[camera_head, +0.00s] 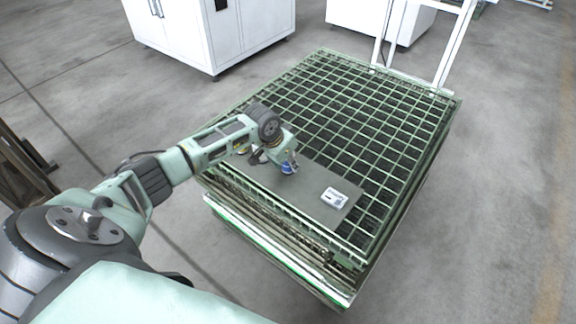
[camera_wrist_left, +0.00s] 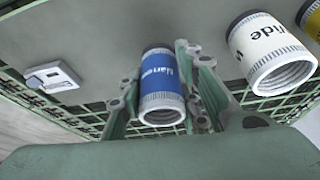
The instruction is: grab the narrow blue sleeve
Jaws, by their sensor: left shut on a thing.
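The narrow blue sleeve (camera_wrist_left: 161,88) is a short cylinder with a blue label band and whitish threaded ends, seen in the left wrist view. My left gripper (camera_wrist_left: 163,95) is shut on it, with one finger on each side. In the head view the blue sleeve (camera_head: 287,169) shows small at the tip of my left gripper (camera_head: 285,162), over the grey plate (camera_head: 318,183). Whether it touches the plate I cannot tell. My right gripper is in neither view.
A wide white sleeve (camera_wrist_left: 269,52) stands to the right in the left wrist view, with a yellow-banded one (camera_wrist_left: 312,18) at the edge. A small pale block (camera_head: 334,198) sits on the plate. The plate lies on a green grid-topped stack (camera_head: 385,120). White cabinets (camera_head: 225,35) stand behind.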

